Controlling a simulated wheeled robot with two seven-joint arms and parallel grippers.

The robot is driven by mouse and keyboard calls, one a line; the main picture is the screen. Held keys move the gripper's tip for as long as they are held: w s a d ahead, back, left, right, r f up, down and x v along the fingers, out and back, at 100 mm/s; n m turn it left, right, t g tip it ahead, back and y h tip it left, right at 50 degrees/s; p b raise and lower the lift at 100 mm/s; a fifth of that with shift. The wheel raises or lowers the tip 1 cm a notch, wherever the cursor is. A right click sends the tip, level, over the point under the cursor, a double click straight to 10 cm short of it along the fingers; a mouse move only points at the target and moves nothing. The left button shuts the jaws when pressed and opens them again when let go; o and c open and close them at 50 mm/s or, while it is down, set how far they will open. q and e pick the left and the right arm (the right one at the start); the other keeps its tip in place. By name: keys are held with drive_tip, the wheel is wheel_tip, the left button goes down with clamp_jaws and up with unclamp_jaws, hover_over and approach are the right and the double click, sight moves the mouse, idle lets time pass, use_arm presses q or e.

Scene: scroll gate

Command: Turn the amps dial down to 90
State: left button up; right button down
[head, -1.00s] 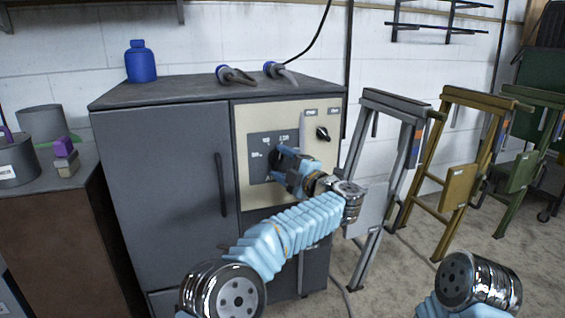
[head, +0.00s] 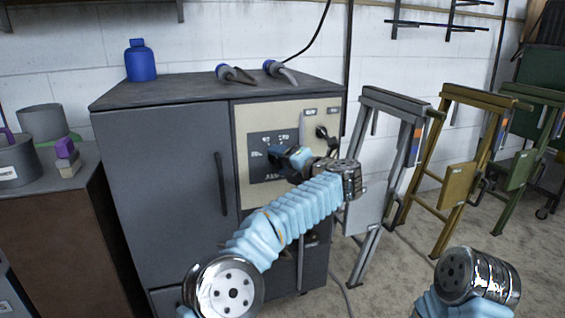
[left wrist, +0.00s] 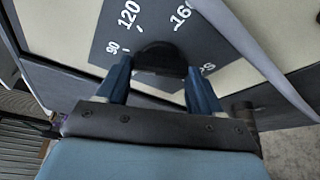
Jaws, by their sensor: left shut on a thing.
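The amps dial is a black round knob (left wrist: 160,59) on a dark scale plate in the left wrist view. The marks 90, 120 and 160 show around it, with 90 to the left of the knob. My left gripper (left wrist: 160,82) is shut on the knob, one blue finger on each side. In the head view my left gripper (head: 283,160) is at the scale plate (head: 258,172) on the cream panel and hides the knob. Which mark the knob points to cannot be told. My right gripper is outside the head view; only part of that arm shows at the lower right.
A black switch (head: 322,133) sits on the cream panel (head: 296,108), right of the scale plate. The grey cabinet (head: 160,170) has a vertical handle (head: 221,185). Two blue-ended plugs lie on its top. A grey stand (head: 362,215) is close on the right.

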use_arm(q)
drive_tip(key=shift+f, duration=0.15)
idle(0.3)
drive_tip(key=o, duration=1.1)
drive_tip(key=shift+c, duration=0.2)
drive_tip(key=v, duration=1.4)
